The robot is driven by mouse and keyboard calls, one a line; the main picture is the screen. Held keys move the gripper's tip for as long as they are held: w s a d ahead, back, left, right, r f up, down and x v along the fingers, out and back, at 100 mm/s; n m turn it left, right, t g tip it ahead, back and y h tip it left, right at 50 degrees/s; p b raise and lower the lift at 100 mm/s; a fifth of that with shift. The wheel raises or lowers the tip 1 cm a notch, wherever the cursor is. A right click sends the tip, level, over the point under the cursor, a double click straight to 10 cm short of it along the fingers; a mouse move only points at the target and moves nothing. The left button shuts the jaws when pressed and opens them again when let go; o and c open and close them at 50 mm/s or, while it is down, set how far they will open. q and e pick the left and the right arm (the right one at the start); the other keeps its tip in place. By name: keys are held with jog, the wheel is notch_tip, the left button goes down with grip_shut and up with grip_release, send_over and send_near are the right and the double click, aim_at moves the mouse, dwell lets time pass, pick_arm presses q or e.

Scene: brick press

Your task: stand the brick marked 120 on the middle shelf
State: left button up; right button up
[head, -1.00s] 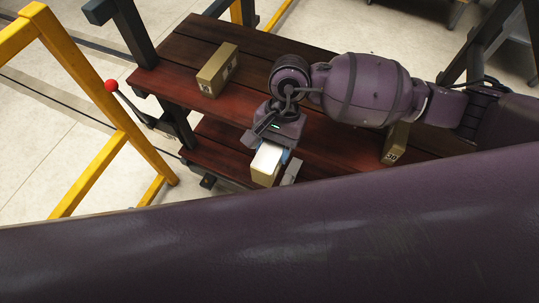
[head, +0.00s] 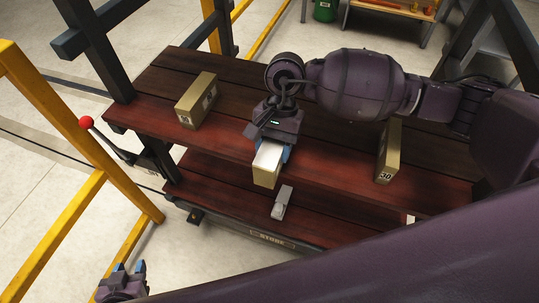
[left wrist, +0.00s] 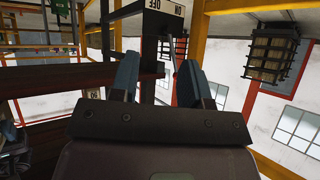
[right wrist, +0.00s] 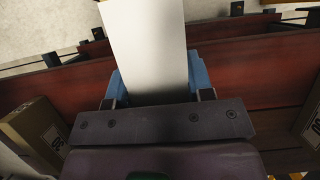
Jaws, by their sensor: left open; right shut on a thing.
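My right gripper (head: 269,144) is shut on a tan brick (head: 265,176) with a pale top face. The brick sticks out past the front edge of the upper plank shelf (head: 330,165), above the lower plank shelf (head: 235,205). It also fills the top middle of the right wrist view (right wrist: 148,45). No number shows on it, so I cannot tell if it is the 120 brick. My left gripper (head: 130,268) is open and empty at the bottom left, away from the shelves; its spread fingers show in the left wrist view (left wrist: 158,78). I cannot tell which shelf is the middle one.
One brick (head: 197,100) stands left on the upper shelf; another, marked 30 (head: 388,155), stands right. A small grey piece (head: 283,203) shows over the lower shelf. A red-knobbed lever (head: 87,122) and yellow frame (head: 60,235) are at the left. Upper-shelf boards between the bricks look partly free.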

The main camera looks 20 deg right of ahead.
jog(key=shift+w+d+b, duration=0.3)
jog(key=shift+w+d, duration=0.1)
jog(key=shift+w, duration=0.2)
jog(key=shift+w+d+b, duration=0.3)
jog(key=shift+w+d, duration=0.05)
jog(key=shift+w, duration=0.2)
jog(key=shift+w+d+b, duration=0.35)
jog(key=shift+w+d, duration=0.05)
jog(key=shift+w, duration=0.15)
jog(key=shift+w+d+f+b, duration=0.1)
jog(key=shift+w+d+b, duration=0.25)
jog(key=shift+w, duration=0.15)
jog(key=shift+w+d+f+b, duration=0.1)
jog(key=shift+w+d+b, duration=0.4)
jog(key=shift+w, duration=0.3)
jog(key=shift+w+d+b, duration=0.4)
jog(key=shift+w+d, duration=0.05)
jog(key=shift+w, duration=0.2)
jog(key=shift+w+d, duration=0.15)
jog(key=shift+w, duration=0.05)
